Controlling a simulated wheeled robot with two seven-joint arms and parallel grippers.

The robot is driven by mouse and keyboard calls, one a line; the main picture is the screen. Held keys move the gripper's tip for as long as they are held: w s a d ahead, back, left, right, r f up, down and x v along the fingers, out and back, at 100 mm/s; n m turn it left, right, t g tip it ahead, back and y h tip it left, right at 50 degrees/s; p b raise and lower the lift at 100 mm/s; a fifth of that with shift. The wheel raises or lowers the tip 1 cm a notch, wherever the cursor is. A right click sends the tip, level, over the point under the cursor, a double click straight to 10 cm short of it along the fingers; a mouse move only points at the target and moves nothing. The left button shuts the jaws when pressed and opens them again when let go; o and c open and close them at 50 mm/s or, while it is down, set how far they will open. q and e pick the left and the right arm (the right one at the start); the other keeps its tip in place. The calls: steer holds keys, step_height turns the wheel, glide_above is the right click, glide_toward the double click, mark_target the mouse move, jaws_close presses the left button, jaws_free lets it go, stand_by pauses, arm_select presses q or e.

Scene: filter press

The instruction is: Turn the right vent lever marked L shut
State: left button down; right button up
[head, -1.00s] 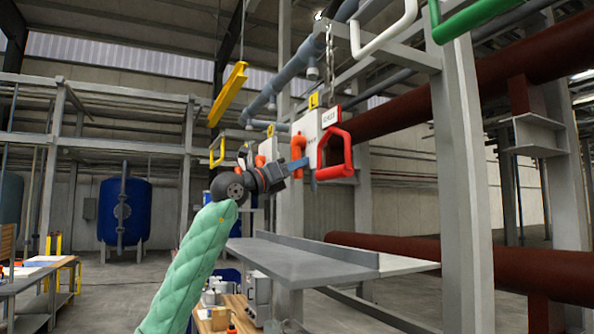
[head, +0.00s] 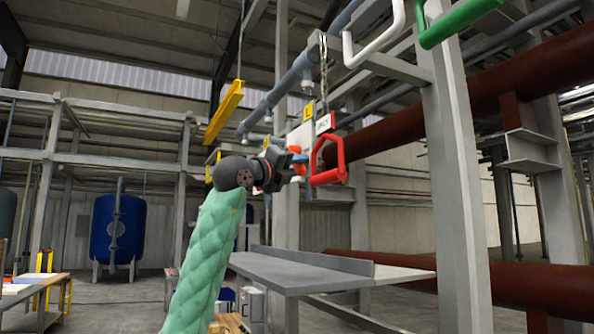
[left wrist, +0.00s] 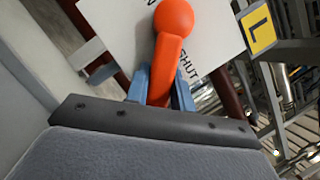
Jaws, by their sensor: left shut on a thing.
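The orange lever (left wrist: 172,50) has a round knob end and stands in front of a white plate (left wrist: 120,25) with the word SHUT partly readable. A yellow L tag (left wrist: 258,28) is beside the plate; it also shows in the head view (head: 308,112). My left gripper (left wrist: 162,88) is shut on the lever, one blue finger on each side of its arm. In the head view my left gripper (head: 295,157) is at the plate, and its body and fingers hide most of the lever. My right gripper is not in view.
A red handle frame (head: 330,176) is just right of my left gripper. A grey shelf (head: 290,272) lies below. A steel post (head: 455,190) stands to the right, with white and green (head: 455,25) handles above. A yellow beam (head: 224,112) hangs at left.

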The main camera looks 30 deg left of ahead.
arm_select(q)
steer(key=shift+a+r, duration=0.1)
steer(key=shift+r, duration=0.1)
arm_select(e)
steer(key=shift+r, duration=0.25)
arm_select(q)
steer(key=c, duration=1.5)
jaws_free()
steer(key=shift+c, duration=0.2)
steer(key=o, duration=0.3)
steer(key=shift+f, duration=0.1)
steer(key=shift+o, duration=0.2)
steer(key=shift+f, duration=0.1)
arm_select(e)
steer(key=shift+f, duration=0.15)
arm_select(q)
steer(key=shift+s+f, duration=0.1)
steer(key=shift+s, duration=0.1)
steer(key=shift+s+a+f+b, duration=0.1)
steer(key=shift+s+b, duration=0.15)
steer(key=shift+b, duration=0.05)
steer(key=shift+b+v, duration=0.35)
steer(key=shift+v, duration=0.45)
steer(key=b+v, duration=0.1)
steer(key=v, duration=0.4)
steer(key=shift+b, duration=0.3)
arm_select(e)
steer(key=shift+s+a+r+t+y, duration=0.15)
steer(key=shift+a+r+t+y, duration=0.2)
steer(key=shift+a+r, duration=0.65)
